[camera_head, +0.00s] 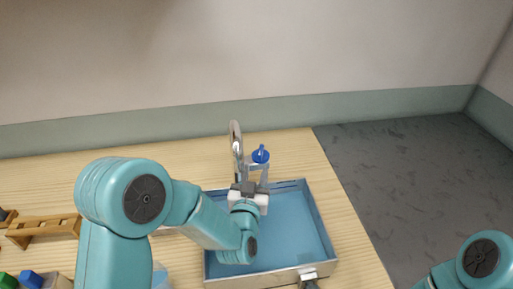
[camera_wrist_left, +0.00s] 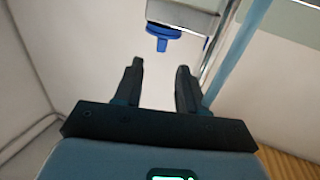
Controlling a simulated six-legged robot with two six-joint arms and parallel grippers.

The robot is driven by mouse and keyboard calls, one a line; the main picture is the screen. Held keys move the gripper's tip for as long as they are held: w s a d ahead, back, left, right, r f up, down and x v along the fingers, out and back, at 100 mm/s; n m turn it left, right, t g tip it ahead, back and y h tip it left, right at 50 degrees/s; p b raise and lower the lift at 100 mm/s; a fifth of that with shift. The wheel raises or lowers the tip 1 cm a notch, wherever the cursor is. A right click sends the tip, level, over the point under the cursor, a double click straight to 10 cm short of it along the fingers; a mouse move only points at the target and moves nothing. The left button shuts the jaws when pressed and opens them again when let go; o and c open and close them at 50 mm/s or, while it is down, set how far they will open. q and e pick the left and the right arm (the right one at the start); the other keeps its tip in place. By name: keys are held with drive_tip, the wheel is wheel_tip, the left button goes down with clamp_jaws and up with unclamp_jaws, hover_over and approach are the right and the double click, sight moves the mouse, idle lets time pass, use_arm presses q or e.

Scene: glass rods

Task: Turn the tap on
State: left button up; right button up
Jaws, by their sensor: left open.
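The tap stands at the back of the blue sink, with a curved metal spout (camera_head: 236,138) and a blue handle (camera_head: 261,154) at its right. The handle also shows at the top of the left wrist view (camera_wrist_left: 163,33), under a grey tap part. My left gripper (camera_wrist_left: 160,70) is open and empty, its two dark fingers apart, with the handle ahead of them and not between them. In the head view my left arm reaches over the sink and its wrist hides the tap's base. My right arm shows at the lower right; a small pale and dark part (camera_head: 309,276) at the sink's front may be its gripper.
The blue sink (camera_head: 300,235) has a metal rim and is set in a wooden counter (camera_head: 345,220). A wooden rack (camera_head: 45,229) and blue and green items (camera_head: 25,280) are at the left. The counter right of the sink is clear; grey floor lies beyond.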

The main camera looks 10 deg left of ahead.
sight(259, 155)
use_arm(q)
drive_tip(key=w, duration=0.2)
drive_tip(key=w+p, duration=0.1)
drive_tip(key=w, duration=0.2)
drive_tip(key=w+p, duration=0.1)
drive_tip(key=w, duration=0.2)
drive_tip(key=shift+w+a, duration=0.25)
drive_tip(key=shift+a, duration=0.05)
